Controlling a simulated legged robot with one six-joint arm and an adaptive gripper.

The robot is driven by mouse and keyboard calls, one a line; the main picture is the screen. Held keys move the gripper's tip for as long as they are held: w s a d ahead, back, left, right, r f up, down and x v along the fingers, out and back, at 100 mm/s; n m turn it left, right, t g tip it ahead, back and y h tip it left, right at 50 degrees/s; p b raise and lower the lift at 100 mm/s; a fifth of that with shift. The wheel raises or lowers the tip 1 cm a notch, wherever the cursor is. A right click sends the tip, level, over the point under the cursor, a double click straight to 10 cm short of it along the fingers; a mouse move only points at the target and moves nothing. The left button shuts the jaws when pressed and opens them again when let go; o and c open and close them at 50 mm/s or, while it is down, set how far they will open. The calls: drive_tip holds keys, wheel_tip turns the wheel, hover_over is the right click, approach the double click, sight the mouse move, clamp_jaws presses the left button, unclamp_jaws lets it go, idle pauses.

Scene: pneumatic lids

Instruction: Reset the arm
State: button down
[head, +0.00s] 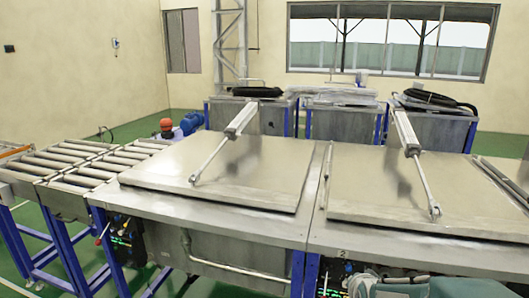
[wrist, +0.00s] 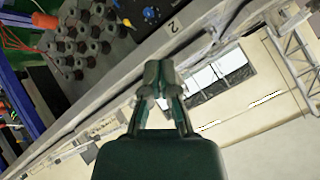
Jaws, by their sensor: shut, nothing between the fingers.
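My gripper (wrist: 157,75) shows in the wrist view with its two dark green fingers together and nothing between them. Behind it the scene is strongly tilted, and I see no contact with anything. In the head view, a grey-green part of my arm shows at the bottom right edge; the fingers cannot be made out there. Two steel lids, a left lid (head: 245,165) and a right lid (head: 375,195), lie flat on the metal tanks. A pneumatic cylinder (head: 242,119) slants over the left lid, and another cylinder (head: 404,132) over the right lid.
A roller conveyor (head: 70,163) adjoins the tanks on the left. More tanks with black hoses (head: 257,91) stand behind. In the wrist view, a panel with several dark round fittings (wrist: 85,40) and orange wires (wrist: 20,38) is at upper left, beside an edge marked 2.

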drive_tip(key=s+a+r+n+g, duration=0.1)
drive_tip(key=s+a+r+n, duration=0.1)
drive_tip(key=s, duration=0.5)
drive_tip(key=s+a+r+n+g+y, duration=0.1)
drive_tip(key=s+r+n, duration=0.3)
drive_tip(key=s, duration=0.4)
drive_tip(key=s+a+r+n+g, duration=0.2)
drive_tip(key=s+a+n, duration=0.1)
drive_tip(key=s, duration=0.5)
drive_tip(key=shift+r+n+g, duration=0.3)
drive_tip(key=shift+r, duration=0.1)
